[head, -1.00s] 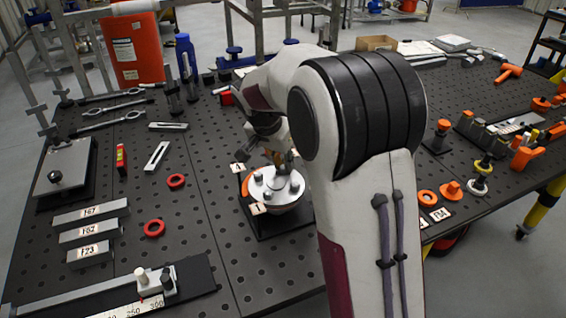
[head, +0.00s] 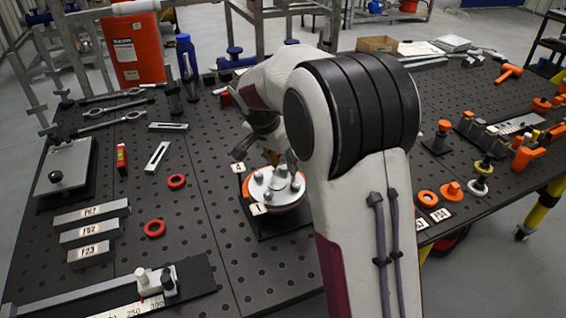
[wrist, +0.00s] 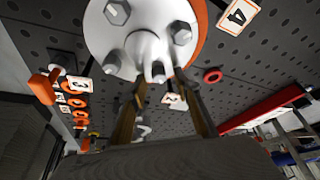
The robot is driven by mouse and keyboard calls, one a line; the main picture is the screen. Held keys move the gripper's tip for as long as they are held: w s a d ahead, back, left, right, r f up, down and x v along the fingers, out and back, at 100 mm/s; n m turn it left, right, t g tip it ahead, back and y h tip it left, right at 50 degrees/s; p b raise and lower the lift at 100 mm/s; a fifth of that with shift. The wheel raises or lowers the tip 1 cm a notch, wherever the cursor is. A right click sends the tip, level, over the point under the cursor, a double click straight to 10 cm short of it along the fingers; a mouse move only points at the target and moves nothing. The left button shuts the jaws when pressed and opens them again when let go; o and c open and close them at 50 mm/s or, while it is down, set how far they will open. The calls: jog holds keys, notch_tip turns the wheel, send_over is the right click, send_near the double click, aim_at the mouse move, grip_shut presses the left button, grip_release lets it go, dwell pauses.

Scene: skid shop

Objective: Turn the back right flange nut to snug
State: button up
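The flange (head: 262,186), a pale round plate with an orange rim beneath, stands on a dark base with numbered tags. It shows large at the top of the wrist view (wrist: 140,38), with several grey bolts and nuts around a central white hub. My gripper (wrist: 166,88) is open, its two fingers apart. A nut (wrist: 157,71) at the flange edge nearest my gripper shows between the fingertips; whether they touch it I cannot tell. In the head view my gripper (head: 266,157) is at the back of the flange, and my arm hides its right side.
Red rings (head: 176,181) and labelled grey blocks (head: 90,230) lie to the left on the perforated table. Orange parts (head: 450,188) and a row of fittings (head: 480,134) stand to the right. The table just left of the flange is clear.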

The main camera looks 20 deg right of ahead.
jog(key=shift+s+n, duration=0.1)
jog(key=shift+n, duration=0.5)
jog(key=shift+n+t+y, duration=0.4)
jog(key=shift+n+y, duration=0.1)
jog(key=shift+n, duration=0.7)
jog(key=shift+d+n+t+y, duration=0.1)
jog(key=shift+n+t+y, duration=0.2)
jog(key=shift+n, duration=0.7)
jog(key=shift+d+n+t+y, duration=0.15)
jog(key=shift+n+y, duration=0.35)
jog(key=shift+n, duration=0.85)
jog(key=shift+n+t+y, duration=0.15)
jog(key=shift+n+y, duration=0.35)
jog(key=shift+n, duration=0.85)
jog(key=v, duration=0.8)
jog(key=shift+m+g, duration=0.5)
jog(key=shift+g, duration=0.1)
jog(key=s+f, duration=0.2)
jog(key=s, duration=0.1)
jog(key=s+f, duration=0.1)
jog(key=shift+s+a, duration=0.2)
jog(key=shift+a, duration=0.2)
jog(key=s+a, duration=0.3)
jog(key=s, duration=0.7)
jog(key=s+a, duration=0.4)
jog(key=s, duration=0.7)
jog(key=shift+s+a+r+n, duration=0.2)
jog(key=shift+a+r+n, duration=0.15)
jog(key=shift+n, duration=0.05)
